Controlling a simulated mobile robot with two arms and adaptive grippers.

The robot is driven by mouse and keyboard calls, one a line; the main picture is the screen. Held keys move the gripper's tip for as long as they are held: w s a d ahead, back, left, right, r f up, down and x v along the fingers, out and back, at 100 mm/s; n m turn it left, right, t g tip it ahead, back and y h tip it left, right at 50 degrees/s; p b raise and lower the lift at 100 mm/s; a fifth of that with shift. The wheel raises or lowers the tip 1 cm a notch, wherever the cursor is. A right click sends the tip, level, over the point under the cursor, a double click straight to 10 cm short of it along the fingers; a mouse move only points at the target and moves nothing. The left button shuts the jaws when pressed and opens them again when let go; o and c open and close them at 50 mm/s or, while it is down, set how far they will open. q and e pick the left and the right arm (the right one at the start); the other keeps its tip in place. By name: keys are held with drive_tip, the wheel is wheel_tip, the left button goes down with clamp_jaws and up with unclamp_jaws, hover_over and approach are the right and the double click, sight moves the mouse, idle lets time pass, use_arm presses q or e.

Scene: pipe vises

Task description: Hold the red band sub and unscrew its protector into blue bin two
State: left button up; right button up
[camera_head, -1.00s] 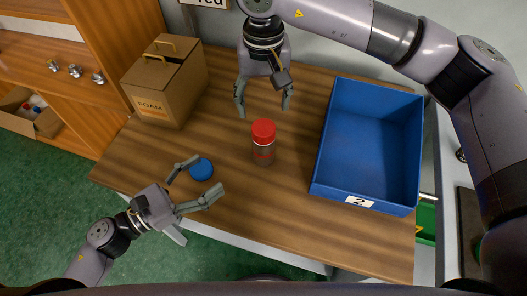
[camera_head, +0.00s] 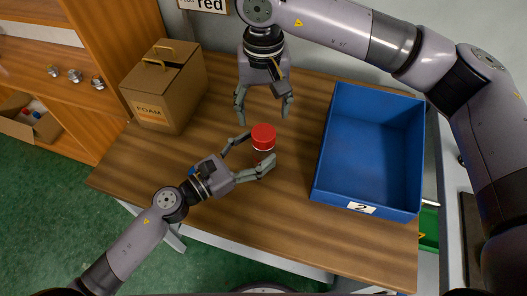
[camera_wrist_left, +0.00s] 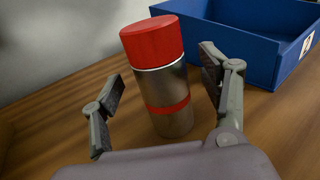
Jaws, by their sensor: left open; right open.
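The sub (camera_wrist_left: 172,120) stands upright on the table, a metal cylinder with a red band, and wears a red protector (camera_head: 263,136) on top. My left gripper (camera_head: 250,155) is open, with its fingers on either side of the sub; in the left wrist view (camera_wrist_left: 160,100) gaps show between the fingers and the metal. My right gripper (camera_head: 264,106) is open and empty, pointing down just behind the sub. Blue bin two (camera_head: 320,165), labelled 2, stands to the right of the sub and looks empty. It also shows at the back right of the left wrist view (camera_wrist_left: 235,40).
A cardboard box marked FOAM (camera_head: 165,88) stands at the table's back left. The wooden table (camera_head: 290,235) is clear in front. Shelves (camera_head: 75,80) stand at the left.

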use_arm(q)
drive_tip(key=shift+x, duration=1.55)
drive_tip(key=shift+c, duration=0.5)
clamp_jaws()
